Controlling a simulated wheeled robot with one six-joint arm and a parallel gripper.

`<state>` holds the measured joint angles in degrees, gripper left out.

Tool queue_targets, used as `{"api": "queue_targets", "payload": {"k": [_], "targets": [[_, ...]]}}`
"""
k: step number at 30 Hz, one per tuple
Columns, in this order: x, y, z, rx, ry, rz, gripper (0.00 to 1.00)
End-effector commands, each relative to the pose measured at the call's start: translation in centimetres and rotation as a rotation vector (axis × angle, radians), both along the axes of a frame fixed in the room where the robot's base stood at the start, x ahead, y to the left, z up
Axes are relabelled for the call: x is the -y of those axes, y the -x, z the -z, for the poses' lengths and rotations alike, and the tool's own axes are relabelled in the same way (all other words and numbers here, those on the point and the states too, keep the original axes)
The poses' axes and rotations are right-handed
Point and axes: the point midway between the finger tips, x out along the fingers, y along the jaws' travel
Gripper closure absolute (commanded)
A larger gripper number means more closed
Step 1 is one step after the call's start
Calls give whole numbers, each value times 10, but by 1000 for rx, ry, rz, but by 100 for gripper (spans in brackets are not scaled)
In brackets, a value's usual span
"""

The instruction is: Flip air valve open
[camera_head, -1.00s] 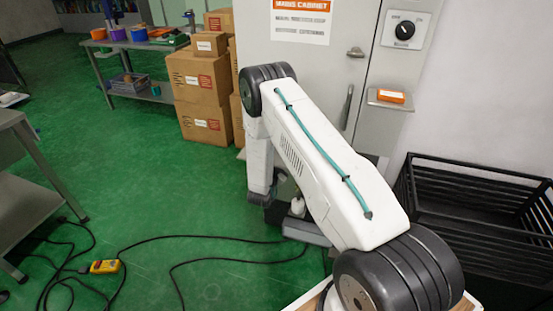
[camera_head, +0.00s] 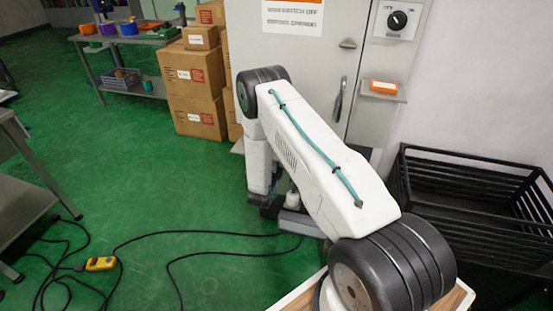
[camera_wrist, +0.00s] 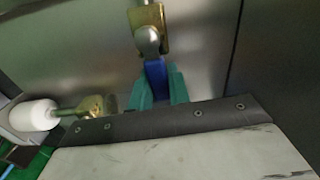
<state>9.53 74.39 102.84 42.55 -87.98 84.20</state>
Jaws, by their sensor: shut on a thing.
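In the wrist view, the air valve (camera_wrist: 148,18) is a brass body at the top middle, against a grey metal panel. A rounded silver part (camera_wrist: 148,40) sits in front of it. A blue lever (camera_wrist: 156,74) runs down from the valve. My gripper (camera_wrist: 156,84) has teal fingers, one on each side of the blue lever, shut on it. The lower end of the lever is hidden behind the dark edge of my wrist. In the head view, my arm covers the gripper and the valve.
In the wrist view, a white cylinder (camera_wrist: 33,115) with a brass fitting (camera_wrist: 92,108) is close on the left. In the head view, a grey cabinet (camera_head: 290,55) stands behind my arm, a black crate (camera_head: 475,200) right, boxes (camera_head: 195,85) left, and cables with a yellow pendant (camera_head: 100,264) on the floor.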

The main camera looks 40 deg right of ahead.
Motion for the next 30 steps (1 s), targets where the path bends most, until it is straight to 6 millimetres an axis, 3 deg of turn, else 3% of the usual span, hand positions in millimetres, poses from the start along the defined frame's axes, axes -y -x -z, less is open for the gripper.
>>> {"api": "queue_targets", "payload": {"k": [22,23,24,30], "targets": [[0,1,6,63,-54,0,100],[0,1,6,63,-54,0,73],[-1,1,6,63,-54,0,62],[0,1,5,64,-53,0,60]]}}
